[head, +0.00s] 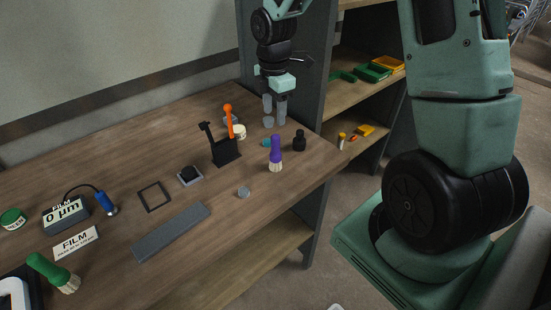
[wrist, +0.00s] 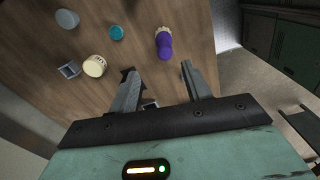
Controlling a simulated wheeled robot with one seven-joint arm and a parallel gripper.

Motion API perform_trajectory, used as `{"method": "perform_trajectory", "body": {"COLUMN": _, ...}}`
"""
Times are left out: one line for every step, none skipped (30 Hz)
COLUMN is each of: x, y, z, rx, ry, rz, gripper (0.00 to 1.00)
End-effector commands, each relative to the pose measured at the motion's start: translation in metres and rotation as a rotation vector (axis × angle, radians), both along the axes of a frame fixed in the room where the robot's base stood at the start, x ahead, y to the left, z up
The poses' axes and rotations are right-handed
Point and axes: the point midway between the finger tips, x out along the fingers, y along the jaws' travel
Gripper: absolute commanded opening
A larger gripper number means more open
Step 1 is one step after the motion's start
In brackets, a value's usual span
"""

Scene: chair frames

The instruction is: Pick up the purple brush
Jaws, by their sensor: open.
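The purple brush (head: 275,148) stands near the front right part of the wooden table, purple handle up and pale bristles down. In the wrist view the brush (wrist: 164,44) shows just beyond my fingertips, its handle toward me. My gripper (head: 274,108) points down and shows above and behind the brush in the head view. In the wrist view my gripper (wrist: 158,70) has its two fingers spread apart. The brush is not between the fingers as far as I see, and nothing is held.
A black holder (head: 224,152) with an orange-handled tool (head: 228,118) stands left of the brush. A cream jar (wrist: 95,66) and a teal piece (wrist: 117,32) are close by. A black bottle-like item (head: 299,140) stands right of the brush, near the table's right edge.

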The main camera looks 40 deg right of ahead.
Motion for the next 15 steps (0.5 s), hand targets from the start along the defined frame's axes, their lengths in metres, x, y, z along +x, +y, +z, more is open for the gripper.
{"method": "perform_trajectory", "body": {"x": -0.001, "y": 0.001, "z": -0.011, "rx": 0.002, "ry": 0.006, "rz": 0.001, "gripper": 0.49}}
{"method": "perform_trajectory", "body": {"x": -0.001, "y": 0.001, "z": -0.018, "rx": 0.002, "ry": 0.006, "rz": 0.001, "gripper": 0.49}}
{"method": "perform_trajectory", "body": {"x": -0.001, "y": 0.001, "z": -0.026, "rx": 0.002, "ry": 0.005, "rz": 0.001, "gripper": 0.49}}
{"method": "perform_trajectory", "body": {"x": -0.001, "y": 0.001, "z": -0.032, "rx": 0.002, "ry": 0.006, "rz": 0.001, "gripper": 0.49}}
{"method": "perform_trajectory", "body": {"x": -0.001, "y": 0.001, "z": -0.037, "rx": 0.002, "ry": 0.005, "rz": 0.001, "gripper": 0.49}}
{"method": "perform_trajectory", "body": {"x": -0.002, "y": 0.001, "z": -0.044, "rx": 0.002, "ry": 0.005, "rz": 0.001, "gripper": 0.49}}
{"method": "perform_trajectory", "body": {"x": -0.001, "y": 0.001, "z": -0.049, "rx": 0.001, "ry": 0.004, "rz": 0.001, "gripper": 0.49}}
{"method": "perform_trajectory", "body": {"x": -0.001, "y": 0.001, "z": -0.053, "rx": 0.001, "ry": 0.004, "rz": 0.000, "gripper": 0.49}}
{"method": "perform_trajectory", "body": {"x": -0.001, "y": 0.001, "z": -0.058, "rx": 0.001, "ry": 0.002, "rz": 0.000, "gripper": 0.49}}
{"method": "perform_trajectory", "body": {"x": -0.001, "y": 0.001, "z": -0.060, "rx": 0.000, "ry": 0.002, "rz": -0.001, "gripper": 0.49}}
{"method": "perform_trajectory", "body": {"x": -0.001, "y": 0.001, "z": -0.062, "rx": 0.000, "ry": 0.001, "rz": -0.001, "gripper": 0.49}}
{"method": "perform_trajectory", "body": {"x": -0.001, "y": 0.001, "z": -0.065, "rx": 0.000, "ry": 0.000, "rz": -0.001, "gripper": 0.49}}
{"method": "perform_trajectory", "body": {"x": -0.001, "y": 0.001, "z": -0.066, "rx": 0.000, "ry": 0.000, "rz": -0.001, "gripper": 0.49}}
{"method": "perform_trajectory", "body": {"x": -0.001, "y": 0.001, "z": -0.068, "rx": 0.000, "ry": 0.000, "rz": -0.001, "gripper": 0.49}}
{"method": "perform_trajectory", "body": {"x": -0.002, "y": 0.001, "z": -0.070, "rx": 0.000, "ry": 0.001, "rz": 0.000, "gripper": 0.49}}
